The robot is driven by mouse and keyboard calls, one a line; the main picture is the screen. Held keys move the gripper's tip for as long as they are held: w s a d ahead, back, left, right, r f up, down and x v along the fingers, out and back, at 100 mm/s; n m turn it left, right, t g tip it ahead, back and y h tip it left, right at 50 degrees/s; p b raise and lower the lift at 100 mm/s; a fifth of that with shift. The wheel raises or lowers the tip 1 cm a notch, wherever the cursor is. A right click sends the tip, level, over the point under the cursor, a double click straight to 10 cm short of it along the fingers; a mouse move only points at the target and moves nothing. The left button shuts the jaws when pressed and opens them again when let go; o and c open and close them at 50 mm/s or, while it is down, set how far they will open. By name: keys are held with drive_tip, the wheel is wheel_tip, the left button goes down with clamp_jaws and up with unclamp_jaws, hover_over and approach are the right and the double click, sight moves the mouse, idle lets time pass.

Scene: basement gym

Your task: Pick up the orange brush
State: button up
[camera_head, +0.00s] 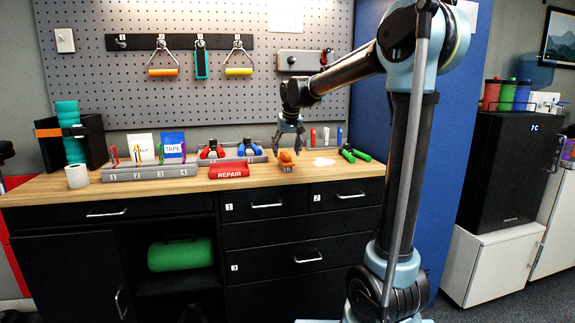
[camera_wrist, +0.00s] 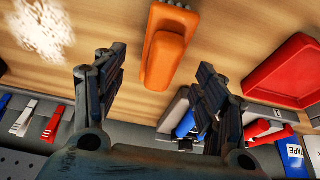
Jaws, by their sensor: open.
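The orange brush (camera_head: 287,157) lies on the wooden worktop (camera_head: 120,187), right of the red REPAIR tray. My gripper (camera_head: 290,146) is above the worktop, just above and behind the brush in the head view. In the wrist view my gripper (camera_wrist: 150,80) has its two dark fingers spread wide and empty. The brush shows beyond and between the fingertips. I cannot tell the exact height gap.
A red REPAIR tray (camera_head: 229,171) stands left of the brush. A white powder patch (camera_head: 323,162) and green-handled grips (camera_head: 354,155) lie to the right. The worktop's front strip is clear.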

sight(286, 153)
drive_tip(key=shift+x, duration=2.15)
drive_tip(key=c, duration=1.2)
drive_tip(key=shift+r, duration=0.1)
wheel_tip(286, 153, up, 10)
drive_tip(key=shift+f, duration=0.1)
